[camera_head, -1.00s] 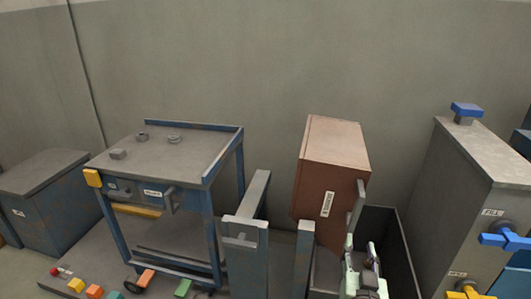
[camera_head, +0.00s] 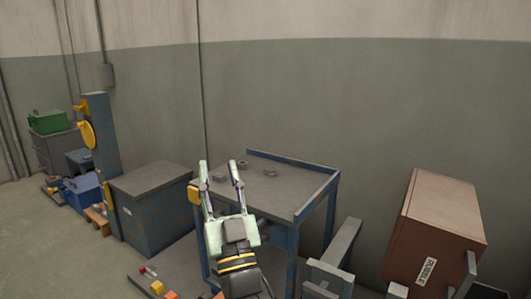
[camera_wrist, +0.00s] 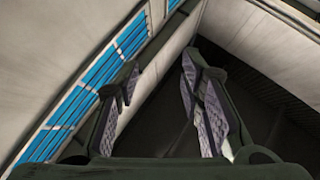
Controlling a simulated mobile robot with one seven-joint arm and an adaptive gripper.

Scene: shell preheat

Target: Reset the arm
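My gripper (camera_head: 220,180) is in the middle of the head view, its two fingers pointing up and spread apart. It is open and nothing shows between the fingers. In the head view it appears in front of the left part of a blue-framed table (camera_head: 300,185) with a grey top; I cannot tell its distance from it. In the wrist view the two fingers (camera_wrist: 160,85) are apart, over a dark surface beside pale panels with blue stripes.
A tilted brown box (camera_head: 440,220) stands at the right by a grey post frame (camera_head: 335,255). A grey cabinet (camera_head: 150,205) is left of the table. Small coloured blocks (camera_head: 158,287) lie at the lower left. A blue post (camera_head: 100,150) stands farther left. Floor at far left is clear.

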